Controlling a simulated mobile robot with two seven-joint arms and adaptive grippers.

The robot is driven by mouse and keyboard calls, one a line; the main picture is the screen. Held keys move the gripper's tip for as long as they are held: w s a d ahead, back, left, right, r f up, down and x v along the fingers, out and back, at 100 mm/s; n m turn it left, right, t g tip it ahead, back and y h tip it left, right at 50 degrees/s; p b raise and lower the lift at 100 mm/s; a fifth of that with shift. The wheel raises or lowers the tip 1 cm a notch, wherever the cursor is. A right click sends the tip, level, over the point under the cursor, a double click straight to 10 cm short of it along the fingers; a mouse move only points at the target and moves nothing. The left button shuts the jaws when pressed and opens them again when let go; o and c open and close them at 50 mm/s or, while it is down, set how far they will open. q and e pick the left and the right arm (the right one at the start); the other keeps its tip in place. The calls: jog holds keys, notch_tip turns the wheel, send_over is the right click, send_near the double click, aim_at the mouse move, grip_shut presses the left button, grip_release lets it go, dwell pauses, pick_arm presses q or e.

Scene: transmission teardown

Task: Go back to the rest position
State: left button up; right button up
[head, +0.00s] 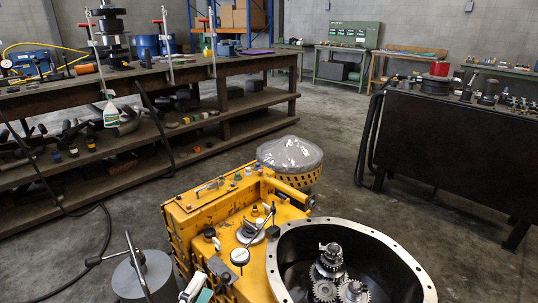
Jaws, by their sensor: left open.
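My left gripper (204,283) shows only in part at the bottom edge of the head view, just left of the round opening of the yellow transmission housing (190,208). It is open, and I see nothing held in it. Its arm is mostly out of the picture. My right gripper is not in view. Inside the dark, round opening with a bolted metal flange (414,262), several metal gears (328,271) stand on shafts.
A grey cylinder with a metal handle (143,278) stands at lower left. A plastic-covered round part (290,153) is behind the housing. A long workbench (165,80) is at left, and a dark bench (455,140) at right. Open floor (330,120) lies between them.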

pick_arm(q)
jog(key=s+d+r+m+g+h+p, duration=0.1)
jog(key=s+r+m+p, duration=0.1)
jog(key=s+m+p, duration=0.3)
jog(key=s+a+f+m+g+y+p, duration=0.2)
jog(key=s+f+m, duration=0.4)
jog(key=s, duration=0.3)
jog(key=s+a+f+m+g+y+p, duration=0.2)
jog(key=s+a+f+m+g+p, duration=0.2)
jog(key=s, duration=0.5)
notch_tip(320, 180, down, 3)
jog(key=m+g+p, duration=0.1)
jog(key=m, duration=0.2)
jog(key=shift+s+r+y+p, duration=0.15)
jog(key=shift+s+y+p, duration=0.1)
jog(key=shift+y+p, duration=0.15)
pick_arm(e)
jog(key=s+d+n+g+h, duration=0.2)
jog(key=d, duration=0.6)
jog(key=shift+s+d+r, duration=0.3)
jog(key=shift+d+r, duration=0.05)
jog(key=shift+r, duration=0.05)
